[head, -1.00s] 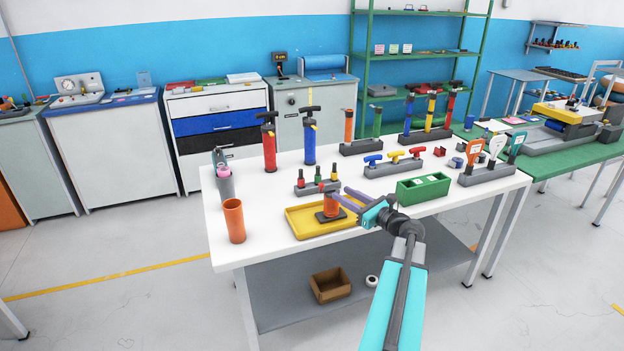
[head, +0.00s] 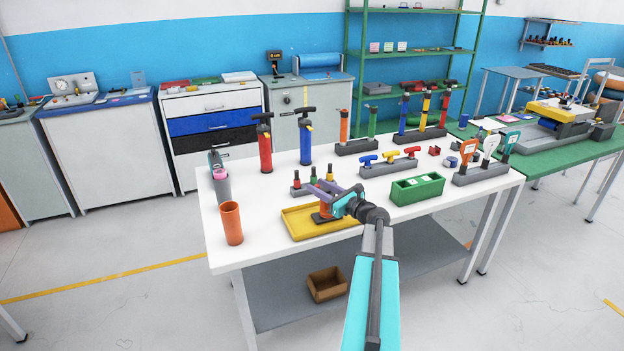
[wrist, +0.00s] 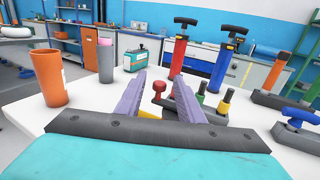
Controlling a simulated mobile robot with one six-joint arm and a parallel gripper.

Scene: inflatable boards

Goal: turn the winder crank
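A small orange drum on a dark base (head: 322,217) stands on the yellow tray (head: 298,226) at the table's front. It may be the winder; I cannot make out a crank on it for sure. My gripper (head: 322,193) is at the drum from the right, its purple fingers covering much of it. In the wrist view the fingers (wrist: 160,78) are spread apart, with a red knob (wrist: 158,87) showing in the gap. I cannot tell how deep the knob lies or whether it touches a finger.
A grey block with small coloured valves (head: 302,190) stands close behind the tray. An orange cup (head: 231,223) is to the left, a green box (head: 417,189) to the right. Red (head: 265,150) and blue (head: 306,142) pumps stand upright behind.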

